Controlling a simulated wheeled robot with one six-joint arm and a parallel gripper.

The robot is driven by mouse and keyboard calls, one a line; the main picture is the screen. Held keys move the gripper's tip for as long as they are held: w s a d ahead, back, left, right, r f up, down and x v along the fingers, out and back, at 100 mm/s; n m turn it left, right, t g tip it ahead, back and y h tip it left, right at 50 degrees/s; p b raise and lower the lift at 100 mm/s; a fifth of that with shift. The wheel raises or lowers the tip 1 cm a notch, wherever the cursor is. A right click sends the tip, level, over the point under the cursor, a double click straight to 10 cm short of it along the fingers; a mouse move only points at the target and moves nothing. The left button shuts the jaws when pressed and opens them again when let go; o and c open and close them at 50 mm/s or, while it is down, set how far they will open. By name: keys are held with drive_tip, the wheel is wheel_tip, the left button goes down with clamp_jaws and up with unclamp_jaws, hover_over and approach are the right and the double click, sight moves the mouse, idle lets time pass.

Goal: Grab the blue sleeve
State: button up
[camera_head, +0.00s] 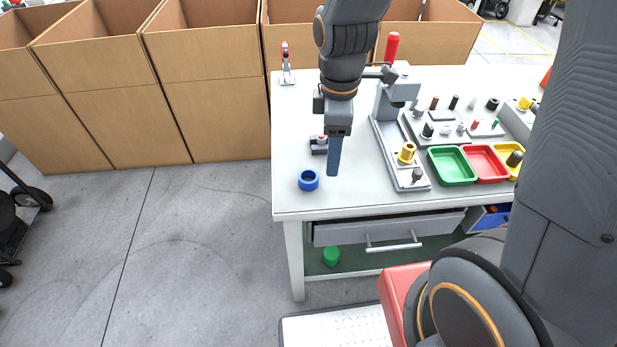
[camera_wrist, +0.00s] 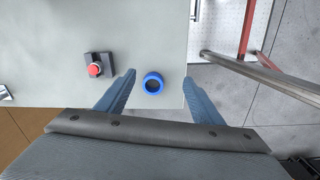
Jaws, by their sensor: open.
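The blue sleeve (camera_head: 308,180) is a short hollow ring standing upright near the front left corner of the white table (camera_head: 300,205). In the wrist view the blue sleeve (camera_wrist: 153,83) lies between the lines of my two spread fingers, closer to the left one, with its dark bore facing the camera. My gripper (camera_head: 334,172) points down just right of the sleeve in the head view, and it is open and empty. In the wrist view my gripper (camera_wrist: 166,82) has a wide gap between its fingertips. The height of the fingertips above the table is hard to tell.
A dark block with a red button (camera_wrist: 94,69) sits left of the sleeve in the wrist view. A grey press stand (camera_head: 400,150) with a yellow part stands to the right. Green (camera_head: 452,166) and red (camera_head: 485,163) trays lie beyond it. The table edge is close to the sleeve.

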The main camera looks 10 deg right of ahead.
sight(309, 170)
drive_tip(key=shift+w+a+f+n+p, duration=0.35)
drive_tip(key=shift+a+f+n, duration=0.45)
drive_tip(key=shift+f+n, duration=0.7)
drive_tip(key=shift+w+a+f+n+p, duration=0.4)
drive_tip(key=shift+a+f+n, duration=0.45)
drive_tip(key=shift+f+n, duration=0.6)
drive_tip(key=shift+w+a+f+n+p, duration=0.35)
drive_tip(key=shift+a+f+n, duration=0.45)
drive_tip(key=shift+f+n, duration=0.7)
drive_tip(key=shift+f, duration=0.1)
drive_tip(key=c, duration=1.1)
